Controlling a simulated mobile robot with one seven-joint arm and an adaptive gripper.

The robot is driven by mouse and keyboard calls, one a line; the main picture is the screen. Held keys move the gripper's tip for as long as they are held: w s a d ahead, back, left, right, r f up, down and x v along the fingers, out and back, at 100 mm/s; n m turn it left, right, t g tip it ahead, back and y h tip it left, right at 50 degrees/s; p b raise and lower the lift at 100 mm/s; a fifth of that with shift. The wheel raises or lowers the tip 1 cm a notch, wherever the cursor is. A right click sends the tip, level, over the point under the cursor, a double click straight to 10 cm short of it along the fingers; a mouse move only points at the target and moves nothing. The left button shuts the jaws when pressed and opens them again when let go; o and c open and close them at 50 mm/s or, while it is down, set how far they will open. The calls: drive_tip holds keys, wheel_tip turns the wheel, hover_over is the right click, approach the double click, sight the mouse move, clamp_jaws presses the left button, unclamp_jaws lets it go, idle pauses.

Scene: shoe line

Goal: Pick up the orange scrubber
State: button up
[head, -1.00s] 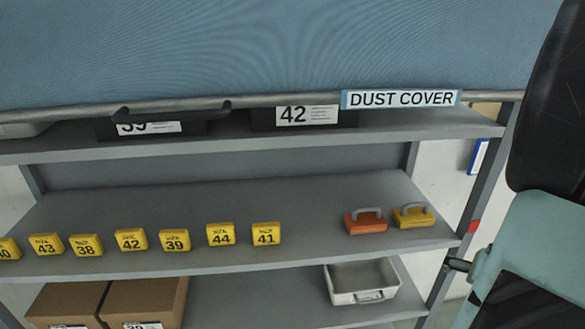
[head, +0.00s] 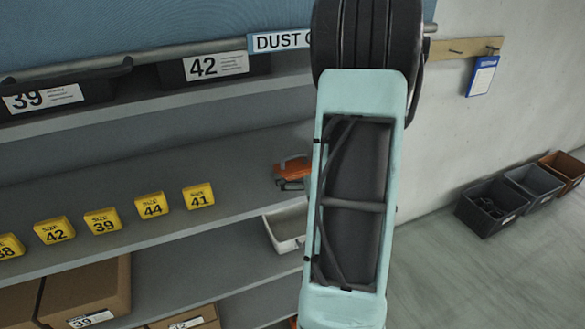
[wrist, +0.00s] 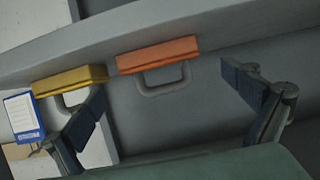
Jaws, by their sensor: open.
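The orange scrubber (head: 296,163) sits on the middle shelf, partly hidden by my arm in the head view. In the wrist view the orange scrubber (wrist: 158,54) shows whole, with its grey loop handle facing my gripper. My gripper (wrist: 163,87) is open, its two dark fingers spread wide, one on each side of the handle in the picture. Nothing is between the pads in grasp; whether they are level with the handle I cannot tell. A yellow scrubber (wrist: 70,79) stands beside the orange one, behind the left finger in the wrist view.
Yellow size blocks, such as size 41 (head: 198,196), line the same shelf to the left. A white tray (head: 287,243) is on the shelf below. The upper shelf holds dark boxes (head: 228,67) under the blue dust cover (head: 180,25). Bins (head: 490,207) stand on the floor right.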

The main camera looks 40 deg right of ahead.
sight(296, 169)
drive_tip(key=shift+f+p+x, duration=0.1)
drive_tip(key=shift+p+x, duration=0.25)
drive_tip(key=shift+x, duration=1.2)
drive_tip(key=shift+f+p+x, duration=0.15)
drive_tip(key=shift+p+x, duration=0.15)
drive_tip(key=shift+x, duration=1.25)
drive_tip(key=shift+s+a, duration=0.1)
drive_tip(key=c, duration=1.2)
